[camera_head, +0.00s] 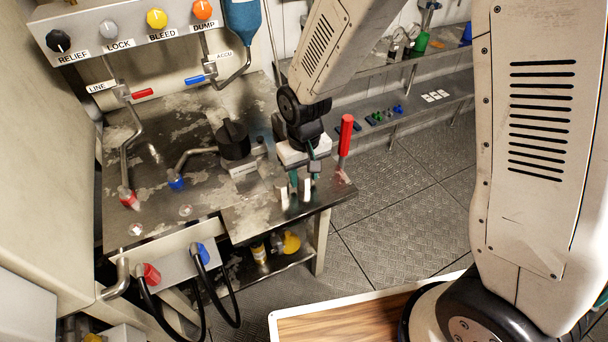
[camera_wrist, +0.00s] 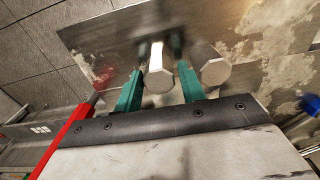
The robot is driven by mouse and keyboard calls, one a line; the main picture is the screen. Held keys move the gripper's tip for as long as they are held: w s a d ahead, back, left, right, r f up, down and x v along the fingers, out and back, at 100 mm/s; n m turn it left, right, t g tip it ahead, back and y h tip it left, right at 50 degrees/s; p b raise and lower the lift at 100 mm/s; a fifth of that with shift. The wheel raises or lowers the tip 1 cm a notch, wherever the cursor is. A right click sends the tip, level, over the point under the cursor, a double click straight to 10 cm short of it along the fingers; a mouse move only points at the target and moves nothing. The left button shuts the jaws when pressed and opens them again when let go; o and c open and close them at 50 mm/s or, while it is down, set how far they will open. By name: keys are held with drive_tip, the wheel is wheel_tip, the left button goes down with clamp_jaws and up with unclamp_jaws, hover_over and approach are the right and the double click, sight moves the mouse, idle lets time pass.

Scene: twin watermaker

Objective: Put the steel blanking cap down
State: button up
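Two pale steel caps stand close together at the right front part of the worn steel bench top (camera_head: 255,215). In the head view one cap (camera_head: 307,188) is below my gripper (camera_head: 304,180) and the other cap (camera_head: 284,196) is just left of it. In the wrist view the first steel cap (camera_wrist: 159,79) sits between the two green fingers of my gripper (camera_wrist: 160,70), with a narrow gap beside it. The second cap (camera_wrist: 215,72) is just outside the right finger. My gripper looks open. The lower ends of the caps are partly hidden in the wrist view.
A red upright handle (camera_head: 346,135) is right of my gripper. A black-knobbed valve (camera_head: 233,140) with piping stands to the left. A shelf with small parts (camera_head: 385,115) is behind. The bench edge is close on the right and front.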

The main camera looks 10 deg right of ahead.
sight(304, 174)
drive_tip(key=s+d+r, duration=0.2)
drive_tip(key=d+r, duration=0.1)
drive_tip(key=r, duration=0.6)
drive_tip(key=s+d+r, duration=0.2)
drive_tip(key=d+r, duration=0.1)
drive_tip(key=r, duration=0.6)
drive_tip(key=s+d+r+m, duration=0.1)
drive_tip(key=s+d+r, duration=0.1)
drive_tip(key=s, duration=0.3)
drive_tip(key=s+d+r+m, duration=0.1)
drive_tip(key=s+d+r, duration=0.1)
drive_tip(key=s+d, duration=0.3)
drive_tip(key=s+d+r+m+t, duration=0.1)
drive_tip(key=s+d+r, duration=0.2)
drive_tip(key=s, duration=0.4)
drive_tip(key=shift+s+d, duration=0.2)
drive_tip(key=shift+d, duration=0.35)
drive_tip(key=shift+r, duration=0.1)
